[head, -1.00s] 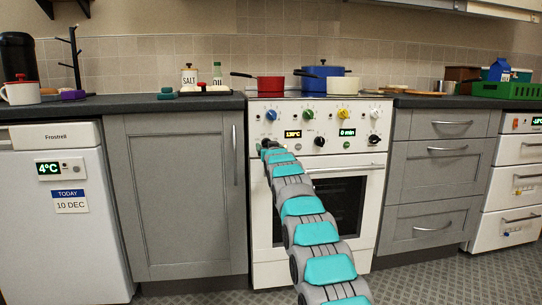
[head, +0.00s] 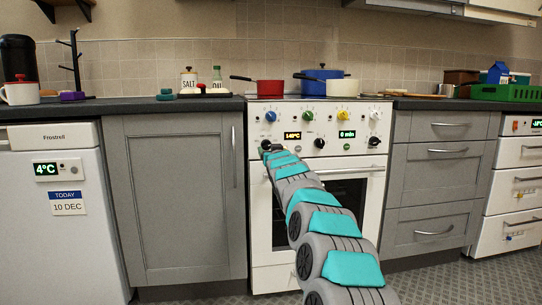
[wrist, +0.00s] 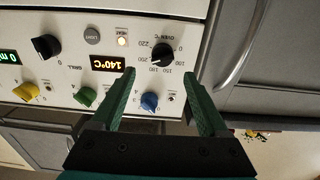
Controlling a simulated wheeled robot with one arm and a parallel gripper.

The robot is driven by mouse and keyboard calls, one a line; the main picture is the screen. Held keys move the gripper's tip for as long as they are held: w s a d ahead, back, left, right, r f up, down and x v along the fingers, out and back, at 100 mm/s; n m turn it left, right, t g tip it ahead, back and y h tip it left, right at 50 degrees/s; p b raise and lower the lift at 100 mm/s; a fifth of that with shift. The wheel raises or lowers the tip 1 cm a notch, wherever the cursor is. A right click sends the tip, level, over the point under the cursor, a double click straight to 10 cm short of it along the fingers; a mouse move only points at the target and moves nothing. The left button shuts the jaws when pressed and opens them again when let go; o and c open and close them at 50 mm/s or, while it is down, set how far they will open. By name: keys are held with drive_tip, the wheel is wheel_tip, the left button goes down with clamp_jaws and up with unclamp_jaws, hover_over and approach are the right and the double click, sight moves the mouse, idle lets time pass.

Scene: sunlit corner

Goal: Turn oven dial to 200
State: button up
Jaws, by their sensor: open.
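The oven dial (wrist: 161,53) is a black knob on the white oven panel, with a printed temperature scale around it. The orange display (wrist: 108,63) beside it reads 140°C, and it shows in the head view (head: 293,135) too. My gripper (wrist: 159,72) is open, its green fingertips apart on either side of the dial's near edge. I cannot tell whether either finger touches the knob. In the head view my gripper (head: 266,147) is at the left of the panel and mostly hides the dial.
The panel also has blue (wrist: 149,101), green (wrist: 85,96) and yellow (wrist: 26,92) hob knobs and another black knob (wrist: 46,46). The oven handle (head: 350,170) runs below the panel. A red pan (head: 270,86), a blue pot (head: 319,80) and a cream pan (head: 343,88) stand on the hob.

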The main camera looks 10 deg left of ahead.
drive_tip(key=shift+s+f, duration=0.4)
drive_tip(key=s+d+f+g+h, duration=0.1)
drive_tip(key=s+d+f+g, duration=0.4)
drive_tip(key=s, duration=0.8)
drive_tip(key=s+d+f+m+g+h, duration=0.1)
drive_tip(key=s+d+f+g+h, duration=0.15)
drive_tip(key=s+d+f, duration=0.8)
drive_tip(key=s+d+f+g, duration=0.3)
drive_tip(key=s+f+g, duration=0.15)
drive_tip(key=s, duration=1.05)
drive_tip(key=s+d+f+m+g+h, duration=0.1)
drive_tip(key=s+d+f+g, duration=0.15)
drive_tip(key=s, duration=0.75)
drive_tip(key=s+d+f+g, duration=0.2)
drive_tip(key=s+f, duration=0.1)
drive_tip(key=s, duration=0.8)
drive_tip(key=s+d+f+m+g+h, duration=0.1)
drive_tip(key=s+d+f+g, duration=0.2)
drive_tip(key=s, duration=0.7)
wheel_tip(320, 180, up, 14)
drive_tip(key=s+p, duration=0.1)
drive_tip(key=p, duration=1.3)
drive_tip(key=shift+s+f, duration=0.2)
drive_tip(key=shift+s, duration=0.2)
